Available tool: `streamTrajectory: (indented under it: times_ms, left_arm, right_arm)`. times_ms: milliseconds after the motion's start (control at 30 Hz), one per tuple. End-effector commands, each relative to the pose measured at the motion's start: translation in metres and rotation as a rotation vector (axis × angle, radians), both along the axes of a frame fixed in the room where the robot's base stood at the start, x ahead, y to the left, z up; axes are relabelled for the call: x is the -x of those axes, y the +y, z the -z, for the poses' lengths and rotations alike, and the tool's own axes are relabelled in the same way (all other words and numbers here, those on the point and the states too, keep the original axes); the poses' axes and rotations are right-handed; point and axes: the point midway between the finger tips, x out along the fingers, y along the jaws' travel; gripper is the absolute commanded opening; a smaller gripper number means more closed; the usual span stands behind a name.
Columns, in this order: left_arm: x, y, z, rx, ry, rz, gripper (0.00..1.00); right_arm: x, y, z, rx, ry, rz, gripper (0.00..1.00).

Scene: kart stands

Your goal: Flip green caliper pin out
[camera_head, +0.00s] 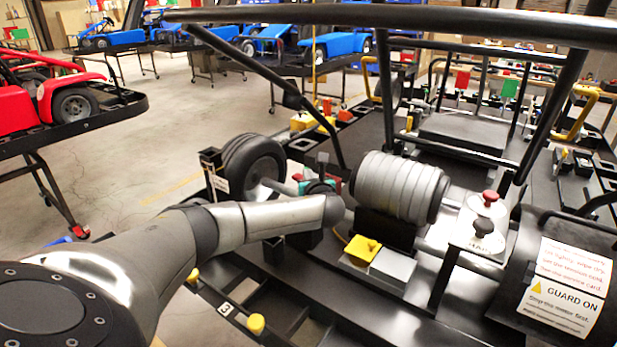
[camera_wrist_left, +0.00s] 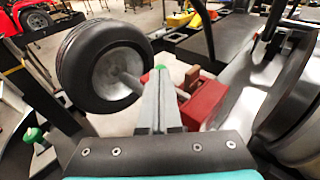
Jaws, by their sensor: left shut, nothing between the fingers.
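My left gripper (camera_head: 304,186) is low between the black wheel (camera_head: 252,165) and the ribbed grey drum (camera_head: 398,187); my arm hides part of it. In the left wrist view its fingers (camera_wrist_left: 159,98) are shut with nothing between them. A small green tip (camera_wrist_left: 160,67) shows just beyond the fingertips; the fingers hide the rest, and I cannot tell whether they touch it. A red block (camera_wrist_left: 207,101), which looks like the caliper, lies just right of the fingers. A second green knob (camera_wrist_left: 33,135) stands at the lower left. My right gripper is not in view.
The wheel's stub axle (camera_wrist_left: 131,82) points toward my fingers. Black frame bars (camera_head: 400,15) cross above the stand. A yellow block (camera_head: 362,250) and a red-knobbed fixture (camera_head: 487,215) stand to the right. Open floor (camera_head: 150,150) lies left of the stand.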

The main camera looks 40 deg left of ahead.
Motion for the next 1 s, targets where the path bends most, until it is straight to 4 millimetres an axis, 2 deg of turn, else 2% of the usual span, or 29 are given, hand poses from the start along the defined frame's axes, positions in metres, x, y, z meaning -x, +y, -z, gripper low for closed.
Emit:
streamTrajectory:
  times_ms: [333,600,1000]
  left_arm:
    - [-0.001,0.001,0.000,0.000,0.000,0.000,0.00]
    - [0.003,0.033,-0.001,0.000,0.000,-0.003,0.00]
    - [0.004,0.038,-0.001,-0.001,-0.002,-0.003,0.00]
  right_arm:
    - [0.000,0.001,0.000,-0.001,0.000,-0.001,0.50]
    - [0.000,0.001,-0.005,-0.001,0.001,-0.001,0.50]
    - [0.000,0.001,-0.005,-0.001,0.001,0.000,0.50]
